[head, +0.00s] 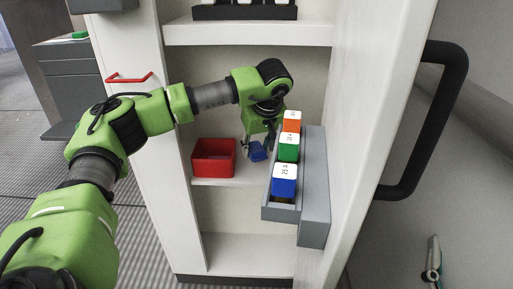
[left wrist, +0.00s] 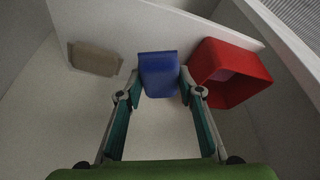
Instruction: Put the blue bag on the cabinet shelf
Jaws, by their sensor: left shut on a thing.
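The blue bag (head: 258,152) is small and sits inside the cabinet, just right of a red bin. My left gripper (head: 256,143) reaches into the cabinet from above and is shut on the bag. In the left wrist view, the blue bag (left wrist: 159,75) is between the two fingertips (left wrist: 160,84). The cabinet shelf (head: 208,182) is the white middle board, at the bag's level. I cannot tell whether the bag touches it. My right gripper is not in view.
The red bin (head: 213,158) stands left of the bag, close to the left finger in the head view. A grey rack (head: 313,190) with orange, green and blue boxes is close on the right. A flat beige thing (left wrist: 95,60) lies beyond in the wrist view. The lower shelf (head: 245,252) is empty.

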